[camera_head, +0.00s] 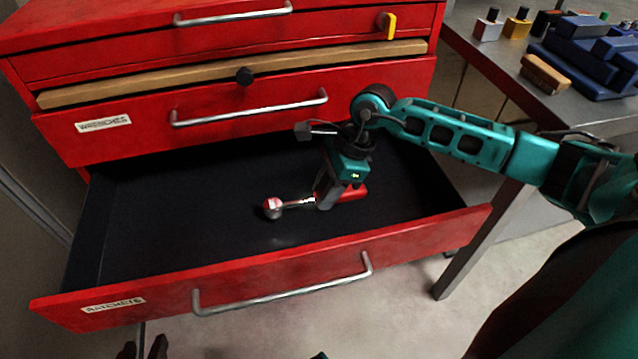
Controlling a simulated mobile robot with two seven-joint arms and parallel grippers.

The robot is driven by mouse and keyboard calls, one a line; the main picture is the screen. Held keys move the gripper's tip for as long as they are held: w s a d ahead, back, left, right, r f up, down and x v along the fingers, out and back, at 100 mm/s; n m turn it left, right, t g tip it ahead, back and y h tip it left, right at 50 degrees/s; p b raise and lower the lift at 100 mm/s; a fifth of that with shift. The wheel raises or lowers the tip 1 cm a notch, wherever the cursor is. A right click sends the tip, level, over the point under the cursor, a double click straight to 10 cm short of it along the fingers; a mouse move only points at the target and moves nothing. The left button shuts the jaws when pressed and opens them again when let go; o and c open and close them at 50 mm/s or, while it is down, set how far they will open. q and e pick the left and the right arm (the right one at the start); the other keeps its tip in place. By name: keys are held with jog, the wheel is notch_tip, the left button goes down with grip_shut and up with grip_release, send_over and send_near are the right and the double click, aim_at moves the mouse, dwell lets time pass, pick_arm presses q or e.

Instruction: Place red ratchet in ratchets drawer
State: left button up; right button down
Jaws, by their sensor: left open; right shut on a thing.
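The ratchet (353,193) has a red handle and a shiny metal head that points left. It is inside the open ratchets drawer (360,258), a red-fronted drawer with a black interior and a label at its left end. My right gripper (328,196) reaches down into the drawer and is shut on the ratchet near where shaft and handle meet. I cannot tell whether the ratchet touches the drawer floor. My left gripper (143,350) shows only as dark fingertips at the bottom edge, in front of the drawer, open and apart from the ratchet.
The wrenches drawer (240,115) above is shut, with a metal handle. A wooden strip (200,77) runs above it. A grey table (505,70) at right holds a blue block assembly (590,55), a brush-like wooden item (544,74) and small colored items. The drawer floor around the ratchet is clear.

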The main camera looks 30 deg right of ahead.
jog(key=shift+f, duration=0.4)
jog(key=w, duration=0.2)
jog(key=w+d+f+b, duration=0.1)
jog(key=w, duration=0.1)
jog(key=shift+f, duration=0.15)
jog(key=shift+f, duration=0.15)
jog(key=c, duration=0.8)
grip_release()
